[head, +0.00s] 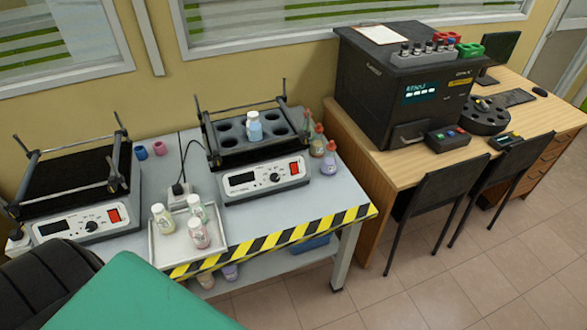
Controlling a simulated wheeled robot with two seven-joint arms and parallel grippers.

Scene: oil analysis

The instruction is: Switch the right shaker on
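The right shaker (265,184) stands on the grey bench with a dark display, a black knob and a red switch (294,168) on its front. Its display looks dark. Neither of my grippers shows in the head view. Whether the switch is pressed is too small to tell.
A white tray (161,250) with several bottles sits between the shakers at the bench's striped front edge (262,242). Small dropper bottles (329,158) stand right of the right shaker. A black chair back (45,285) and a green surface (135,300) fill the lower left.

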